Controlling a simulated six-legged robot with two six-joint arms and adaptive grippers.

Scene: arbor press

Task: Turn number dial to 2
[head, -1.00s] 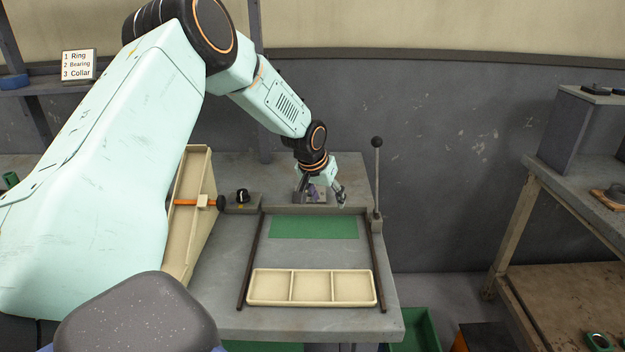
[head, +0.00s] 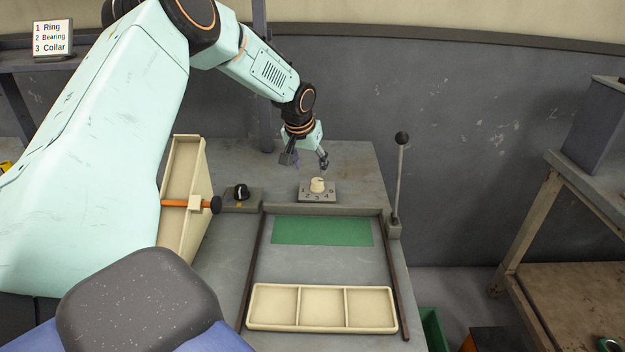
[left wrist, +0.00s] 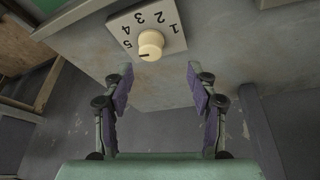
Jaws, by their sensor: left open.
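The number dial is a cream round knob (head: 317,185) on a grey plate (head: 304,196) marked with numbers, at the back of the bench. In the left wrist view the knob (left wrist: 151,42) shows with the numbers 1 to 5 in an arc on its plate (left wrist: 172,43). A dark mark sits on the knob's lower-left side there, nearest the 5; its exact setting is hard to tell. My left gripper (head: 305,160) is open and empty, above and behind the knob, apart from it. Its purple-padded fingers (left wrist: 158,78) are spread in the wrist view. My right gripper is not in view.
A black knob (head: 241,192) on a small box sits left of the dial. An upright lever (head: 399,175) stands to the right. A green mat (head: 322,231) and a three-compartment tray (head: 322,328) lie in front. A sign (head: 52,40) lists Ring, Bearing, Collar.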

